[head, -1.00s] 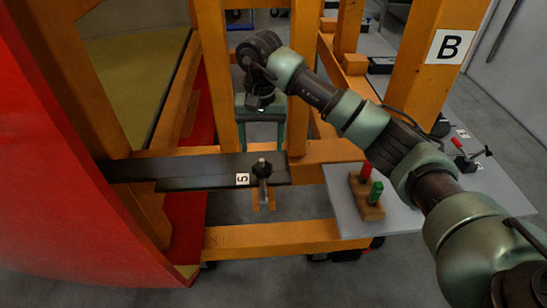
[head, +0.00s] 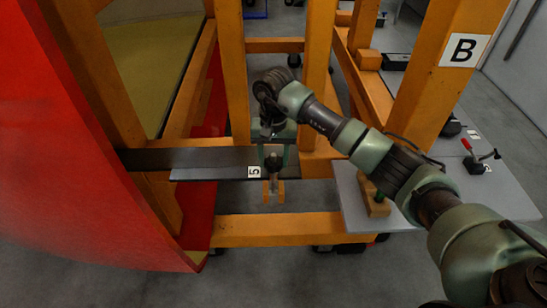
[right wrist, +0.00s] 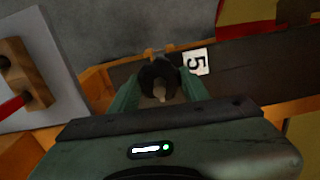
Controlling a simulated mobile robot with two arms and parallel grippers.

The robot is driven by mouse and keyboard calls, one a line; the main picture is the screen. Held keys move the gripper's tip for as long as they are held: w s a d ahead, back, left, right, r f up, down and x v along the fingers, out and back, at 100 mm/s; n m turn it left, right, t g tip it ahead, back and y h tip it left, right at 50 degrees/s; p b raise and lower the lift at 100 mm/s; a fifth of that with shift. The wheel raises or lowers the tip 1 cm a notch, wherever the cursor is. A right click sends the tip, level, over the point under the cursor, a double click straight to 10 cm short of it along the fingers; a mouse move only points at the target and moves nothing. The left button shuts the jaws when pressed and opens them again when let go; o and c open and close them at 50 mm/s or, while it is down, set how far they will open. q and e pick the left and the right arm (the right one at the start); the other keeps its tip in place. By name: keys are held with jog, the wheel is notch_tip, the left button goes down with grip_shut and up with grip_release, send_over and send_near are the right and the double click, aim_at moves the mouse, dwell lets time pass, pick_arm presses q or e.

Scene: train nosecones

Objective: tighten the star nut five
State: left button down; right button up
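The star nut (head: 273,162) is a small dark knob on a bolt at the right end of a dark bar (head: 215,165), beside a white label "5" (head: 254,172). In the right wrist view the nut (right wrist: 159,75) is a dark lobed shape with a pale bolt tip. My right gripper (head: 275,152) is just above the nut and points down at it. In the right wrist view its green fingers (right wrist: 160,84) are apart, one on each side of the nut. I cannot tell whether they touch it. My left gripper is not in view.
Orange posts and beams (head: 315,75) stand close around my right arm, one marked "B" (head: 463,48). The red curved shell (head: 60,150) is at the left. A grey tabletop (head: 352,200) at the right holds a wooden block (head: 374,205) and a red-handled clamp (head: 472,157).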

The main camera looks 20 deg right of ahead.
jog(key=c, duration=0.7)
jog(key=shift+f+m+b, duration=0.15)
jog(key=shift+m+b, duration=0.25)
jog(key=shift+b, duration=0.35)
jog(key=m+b, duration=0.4)
jog(key=b, duration=0.1)
jog(key=shift+m, duration=0.4)
jog(key=m+b, duration=0.4)
jog(key=m, duration=0.1)
jog(key=shift+r+m+t+b, duration=0.15)
jog(key=shift+m+b, duration=0.55)
jog(key=shift+m, duration=0.45)
jog(key=shift+r+m+t+b, duration=0.15)
jog(key=shift+m+b, duration=0.5)
jog(key=shift+m, duration=0.5)
jog(key=shift+f, duration=0.1)
jog(key=o, duration=1.4)
